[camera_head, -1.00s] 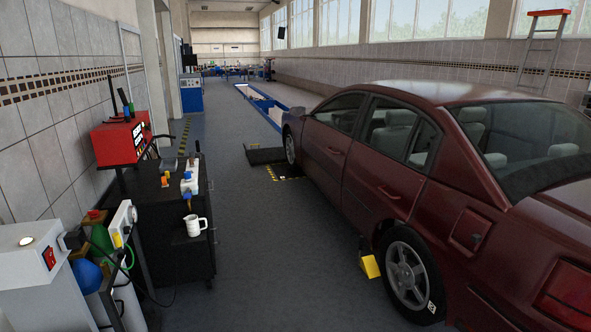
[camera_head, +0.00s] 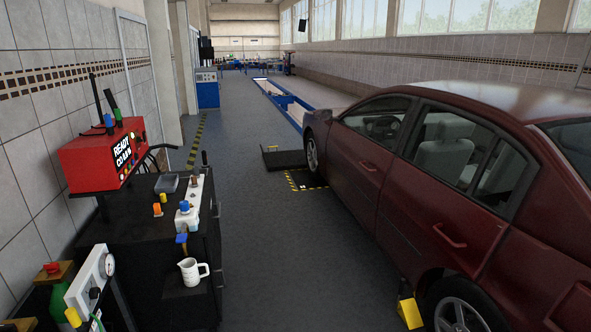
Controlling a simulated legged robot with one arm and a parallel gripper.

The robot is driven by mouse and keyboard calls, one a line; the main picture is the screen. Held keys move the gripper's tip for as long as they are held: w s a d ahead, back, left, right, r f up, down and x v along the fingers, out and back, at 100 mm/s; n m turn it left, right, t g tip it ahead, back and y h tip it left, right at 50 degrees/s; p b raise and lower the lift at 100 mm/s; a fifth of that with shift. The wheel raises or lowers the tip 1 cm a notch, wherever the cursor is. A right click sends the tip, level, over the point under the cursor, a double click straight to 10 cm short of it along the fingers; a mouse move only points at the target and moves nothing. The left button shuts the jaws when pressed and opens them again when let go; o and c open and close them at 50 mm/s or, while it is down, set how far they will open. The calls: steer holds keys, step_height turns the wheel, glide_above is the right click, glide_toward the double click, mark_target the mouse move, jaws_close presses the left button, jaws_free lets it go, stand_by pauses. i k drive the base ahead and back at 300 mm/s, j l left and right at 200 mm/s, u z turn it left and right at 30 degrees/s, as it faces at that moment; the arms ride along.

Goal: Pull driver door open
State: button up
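A dark red car (camera_head: 400,190) stands on the right, seen from its rear left side. Its front side door (camera_head: 365,145), the driver door, appears shut, with a handle (camera_head: 368,166) below the window. The rear side door (camera_head: 430,215) also appears shut, with its own handle (camera_head: 449,236) nearer to me. My gripper is not in view.
A black cart (camera_head: 180,250) with a red machine (camera_head: 103,155), a white jug (camera_head: 191,271) and small tools stands on the left. A yellow wheel chock (camera_head: 410,312) sits by the rear wheel (camera_head: 462,312). A dark plate (camera_head: 290,158) lies near the front wheel. The aisle between is clear.

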mark_target(357, 166)
steer(key=i, duration=3.65)
steer(key=i+z, duration=0.2)
steer(key=i, duration=0.35)
steer(key=i+j+z, duration=0.25)
steer(key=i, duration=0.25)
